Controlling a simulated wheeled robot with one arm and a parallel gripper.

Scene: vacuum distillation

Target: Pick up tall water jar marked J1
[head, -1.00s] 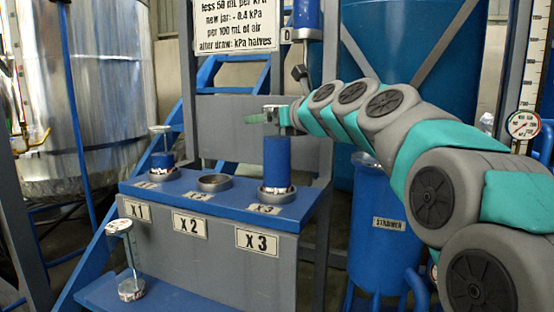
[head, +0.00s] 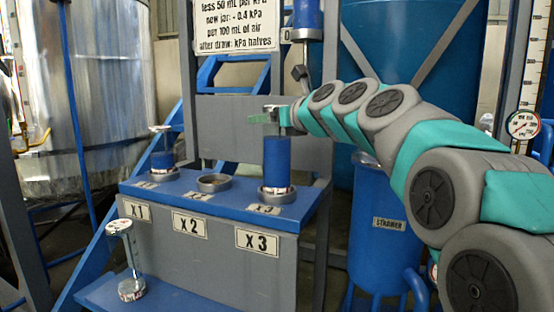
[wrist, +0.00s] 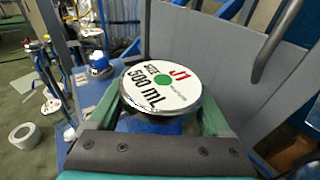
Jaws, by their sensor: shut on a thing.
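The tall jar marked J1 (head: 277,160) is a blue cylinder with a pale band at its base. It stands upright at the ring holder (head: 265,194) above the X3 label. I cannot tell whether its base touches the holder. In the wrist view its round white lid (wrist: 160,80) reads "J1" and "SIZE 500 mL", with a green dot in the middle. My gripper (head: 272,113) is at the jar's top, and its green fingers (wrist: 212,112) lie on both sides of the lid, shut on the jar. The jar's lower body is hidden in the wrist view.
The X2 holder (head: 214,182) is empty. A shorter blue jar (head: 162,160) stands at X1, and a small clear vessel (head: 130,285) stands on the lower step. A grey panel (head: 240,125) rises behind the shelf. A blue strainer tank (head: 375,215) stands to the right.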

